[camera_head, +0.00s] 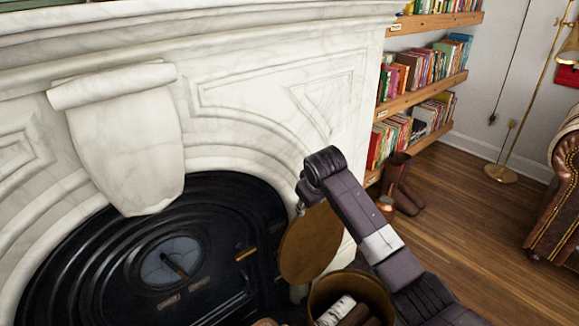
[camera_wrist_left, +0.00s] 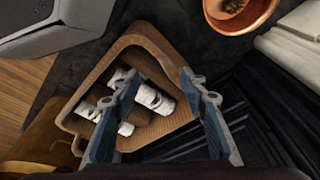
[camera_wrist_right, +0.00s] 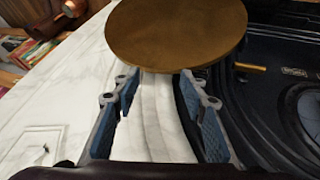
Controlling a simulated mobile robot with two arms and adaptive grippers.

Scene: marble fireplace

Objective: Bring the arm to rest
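In the head view my right arm (camera_head: 352,208) reaches up from the lower right, bent at its top in front of the marble fireplace. Its fingers are not clear there. In the right wrist view my right gripper (camera_wrist_right: 158,76) is open and empty, with a round brass-coloured disc (camera_wrist_right: 176,30) just beyond its fingertips. In the left wrist view my left gripper (camera_wrist_left: 157,80) is open and empty, above a brown wooden holder (camera_wrist_left: 90,72) with several white-barked logs (camera_wrist_left: 152,98). My left arm is not seen in the head view.
The white marble fireplace (camera_head: 250,85) surrounds a black iron front (camera_head: 95,275). The disc (camera_head: 308,245) is close to my right arm, and a log bucket (camera_head: 378,287) stands below. A copper pot (camera_wrist_left: 262,10) is near the left gripper. Shelves (camera_head: 435,88), a lamp (camera_head: 502,173) and open floor (camera_head: 480,225) lie right.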

